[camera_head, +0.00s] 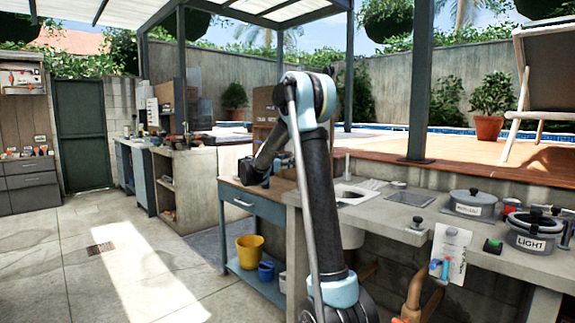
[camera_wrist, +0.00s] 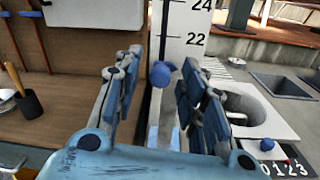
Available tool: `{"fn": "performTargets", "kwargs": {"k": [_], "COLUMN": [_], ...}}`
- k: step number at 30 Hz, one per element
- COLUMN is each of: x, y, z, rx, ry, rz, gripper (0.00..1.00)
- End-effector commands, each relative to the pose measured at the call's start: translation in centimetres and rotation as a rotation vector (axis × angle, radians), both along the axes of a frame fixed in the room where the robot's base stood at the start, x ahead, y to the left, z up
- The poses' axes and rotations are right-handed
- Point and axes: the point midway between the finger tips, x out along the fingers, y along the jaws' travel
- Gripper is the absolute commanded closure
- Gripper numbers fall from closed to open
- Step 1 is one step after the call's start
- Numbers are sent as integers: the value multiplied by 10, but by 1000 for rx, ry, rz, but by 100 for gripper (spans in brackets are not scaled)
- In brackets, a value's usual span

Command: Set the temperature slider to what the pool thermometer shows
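In the wrist view a tall white scale (camera_wrist: 184,30) with black marks shows the numbers 24 and 22, with 22 lower. A blue knob (camera_wrist: 163,73) shows in front of its left edge, near and below the 22 mark. My gripper (camera_wrist: 160,75) is open, with one finger on each side of the knob; I cannot tell whether they touch it. In the head view my gripper (camera_head: 256,170) is small and dark above the wooden-topped bench; the scale is not clear there. I cannot pick out the pool thermometer or its reading.
A sink (camera_wrist: 250,108) and a panel numbered 0 to 3 (camera_wrist: 270,165) lie right of the scale. The bench (camera_head: 250,203) holds a yellow bucket (camera_head: 249,250) on its lower shelf. Lidded pots (camera_head: 472,203) stand on the right counter. The paved floor at left is clear.

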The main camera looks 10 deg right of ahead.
Motion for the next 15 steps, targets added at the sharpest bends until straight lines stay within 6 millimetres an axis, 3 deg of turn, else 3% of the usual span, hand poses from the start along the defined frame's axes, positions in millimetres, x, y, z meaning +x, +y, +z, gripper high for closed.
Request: {"fn": "performTargets", "kwargs": {"k": [1, 6, 15], "x": [0, 0, 0], "y": [0, 0, 1], "z": [0, 0, 9], "rx": [0, 0, 0], "ry": [0, 0, 0], "rz": [0, 0, 1], "gripper": [64, 100, 100]}}
